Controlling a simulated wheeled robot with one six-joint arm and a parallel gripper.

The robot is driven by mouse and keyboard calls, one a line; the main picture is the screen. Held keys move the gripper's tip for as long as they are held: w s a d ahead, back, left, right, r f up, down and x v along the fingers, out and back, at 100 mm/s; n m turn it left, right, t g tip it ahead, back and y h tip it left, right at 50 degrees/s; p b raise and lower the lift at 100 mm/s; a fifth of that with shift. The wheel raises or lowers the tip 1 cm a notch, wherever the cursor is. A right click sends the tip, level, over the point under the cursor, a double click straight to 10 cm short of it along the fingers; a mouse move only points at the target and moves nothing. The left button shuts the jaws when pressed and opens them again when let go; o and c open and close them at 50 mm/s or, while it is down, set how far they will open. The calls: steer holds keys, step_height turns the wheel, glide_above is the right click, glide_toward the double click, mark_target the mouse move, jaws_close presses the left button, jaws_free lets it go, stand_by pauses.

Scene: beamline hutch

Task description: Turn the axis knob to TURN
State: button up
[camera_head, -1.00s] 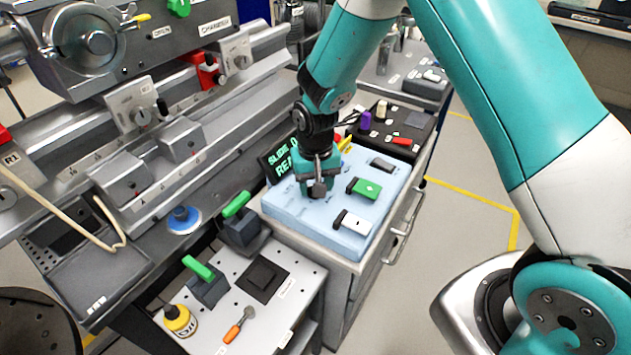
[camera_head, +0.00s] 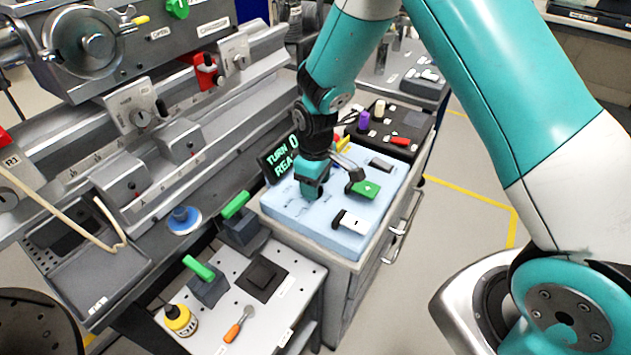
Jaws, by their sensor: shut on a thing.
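My gripper (camera_head: 313,188) points down onto the light blue control panel (camera_head: 335,240), near its left back part. It is shut on the axis knob, which the jaws and wrist hide almost wholly. A small dark display (camera_head: 281,158) stands at the panel's back left edge. Its green text reads "TURN 0" and, below, "REA", with the right part covered by my arm.
On the same panel are a green block (camera_head: 364,190), a white and black block (camera_head: 350,222) and a dark grey block (camera_head: 381,163). A lower table with green-handled clamps (camera_head: 208,285) stands in front. The grey rail machine (camera_head: 190,100) is at left.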

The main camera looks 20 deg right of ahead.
steer(key=shift+w+n, duration=0.1)
steer(key=shift+n, duration=0.5)
steer(key=o, duration=0.9)
step_height(320, 180, up, 18)
steer(key=shift+f+b, duration=0.25)
steer(key=shift+b, duration=0.25)
